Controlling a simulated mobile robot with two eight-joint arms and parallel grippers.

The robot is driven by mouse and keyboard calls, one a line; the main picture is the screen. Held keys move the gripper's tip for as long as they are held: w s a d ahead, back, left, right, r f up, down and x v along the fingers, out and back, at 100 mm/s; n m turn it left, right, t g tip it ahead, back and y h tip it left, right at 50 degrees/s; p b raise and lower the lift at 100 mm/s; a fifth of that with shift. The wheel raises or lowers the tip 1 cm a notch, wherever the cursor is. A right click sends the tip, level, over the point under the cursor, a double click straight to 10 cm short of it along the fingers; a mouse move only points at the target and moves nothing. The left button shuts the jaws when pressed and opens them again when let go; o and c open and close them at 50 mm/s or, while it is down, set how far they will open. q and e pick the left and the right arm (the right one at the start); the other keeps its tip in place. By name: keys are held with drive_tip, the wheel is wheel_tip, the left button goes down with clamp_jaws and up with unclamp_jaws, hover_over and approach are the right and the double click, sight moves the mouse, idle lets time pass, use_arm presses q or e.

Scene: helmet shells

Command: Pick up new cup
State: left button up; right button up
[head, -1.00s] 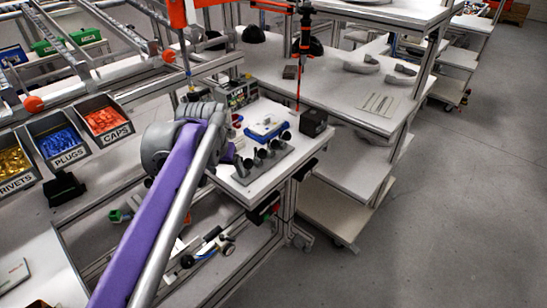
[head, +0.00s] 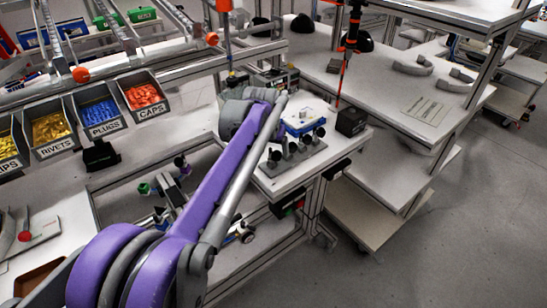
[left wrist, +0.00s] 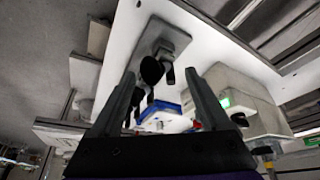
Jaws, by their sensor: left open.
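Several black cups (head: 274,158) stand on a grey rack (head: 291,164) near the front of a small white table in the head view. In the left wrist view, black cups (left wrist: 152,70) and their grey plate (left wrist: 165,37) lie ahead, between and beyond the fingertips. I cannot tell which cup is the new one. My left gripper (left wrist: 161,76) is open, with nothing seen held between its two dark fingers. In the head view my purple left arm reaches toward the table, and the fingers are hidden. My right gripper is out of view.
A blue and white box (head: 300,123) sits behind the rack, and a black block (head: 351,121) stands to its right. Labelled bins of blue plugs (head: 101,113) and orange caps (head: 143,96) are at left. A thin orange-black post (head: 346,58) rises behind the table.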

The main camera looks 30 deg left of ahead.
sight(274, 153)
use_arm(q)
drive_tip(key=shift+x, duration=1.55)
drive_tip(key=shift+a, duration=0.1)
clamp_jaws()
